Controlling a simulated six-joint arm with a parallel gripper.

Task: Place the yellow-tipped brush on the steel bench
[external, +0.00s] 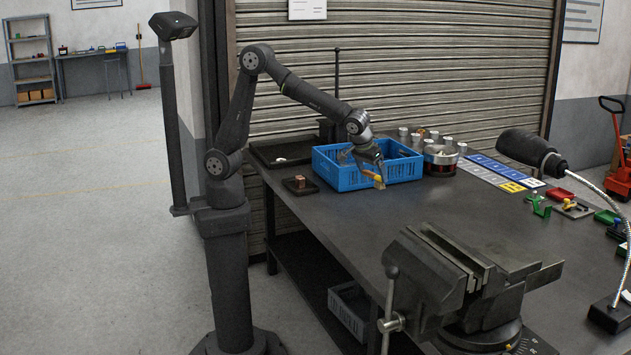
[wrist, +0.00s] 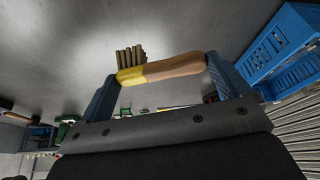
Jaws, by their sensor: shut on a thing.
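The yellow-tipped brush (wrist: 162,70) has a wooden handle, a yellow end and a bundle of tan bristles. My gripper (wrist: 160,80) is shut on it, with blue fingers at both ends of the brush in the wrist view. In the external view the brush (external: 379,180) hangs under my gripper (external: 372,168) at the front edge of the blue crate. The steel bench (external: 330,220) is dark grey and lies below. I cannot tell the exact gap between brush and bench.
A small block on a dark plate (external: 300,184) is at left. A large vise (external: 450,280) fills the front. The bench between crate and vise is clear.

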